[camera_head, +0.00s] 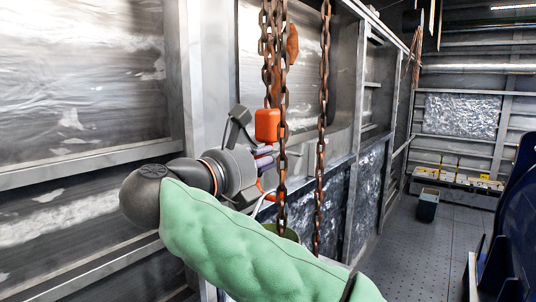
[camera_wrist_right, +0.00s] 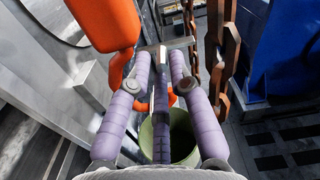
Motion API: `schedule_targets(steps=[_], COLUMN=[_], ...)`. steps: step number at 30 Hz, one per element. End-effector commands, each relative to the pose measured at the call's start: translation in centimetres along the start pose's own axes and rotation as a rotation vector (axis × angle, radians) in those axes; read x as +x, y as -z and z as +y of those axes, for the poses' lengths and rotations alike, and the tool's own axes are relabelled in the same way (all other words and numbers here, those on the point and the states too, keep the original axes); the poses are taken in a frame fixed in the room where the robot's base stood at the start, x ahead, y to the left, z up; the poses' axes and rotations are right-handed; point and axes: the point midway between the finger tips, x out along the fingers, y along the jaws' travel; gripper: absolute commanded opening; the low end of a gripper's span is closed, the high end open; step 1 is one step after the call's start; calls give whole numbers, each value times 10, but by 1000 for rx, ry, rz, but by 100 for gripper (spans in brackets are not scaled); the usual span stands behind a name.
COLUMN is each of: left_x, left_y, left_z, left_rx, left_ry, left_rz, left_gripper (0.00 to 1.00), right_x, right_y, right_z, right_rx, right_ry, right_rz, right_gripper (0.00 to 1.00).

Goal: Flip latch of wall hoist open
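The wall hoist has an orange block (camera_head: 268,125) hanging among rusty chains in the head view. The block fills the upper left of the right wrist view (camera_wrist_right: 100,20). Below it an orange hook (camera_wrist_right: 117,72) curves down behind my fingers. I cannot clearly make out the latch; a short grey metal bar (camera_wrist_right: 165,44) shows at the fingertips. My right gripper (camera_head: 266,158) is beside the hook, just below the block. Its purple fingers (camera_wrist_right: 161,62) reach towards the grey bar, and whether they grip it is unclear. My left gripper is out of view.
Rusty chains (camera_head: 322,120) hang close to the right gripper. A green bucket (camera_wrist_right: 181,140) is below the hook. The metal-framed wall (camera_head: 85,155) is close on the left. A dark blue structure (camera_head: 515,220) stands at right, with open floor (camera_head: 410,255) between.

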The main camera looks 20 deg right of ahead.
Motion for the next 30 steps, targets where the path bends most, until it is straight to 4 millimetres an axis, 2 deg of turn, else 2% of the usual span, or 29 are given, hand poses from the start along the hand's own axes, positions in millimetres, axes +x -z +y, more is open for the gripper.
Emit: schedule_targets(steps=[8,9,11,12,23,30], left_x=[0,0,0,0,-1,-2], left_y=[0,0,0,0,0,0], left_z=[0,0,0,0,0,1], left_rx=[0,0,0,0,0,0], left_ry=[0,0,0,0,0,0], left_rz=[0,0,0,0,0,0], left_gripper=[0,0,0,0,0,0], right_x=[2,2,2,2,2,2], right_y=[0,0,0,0,-1,-5], right_z=[0,0,0,0,-1,-2], right_rx=[1,1,0,1,-24,-145], right_ry=[0,0,0,0,0,0], right_rz=[0,0,0,0,0,-1], right_gripper=[21,18,1,0,0,0])
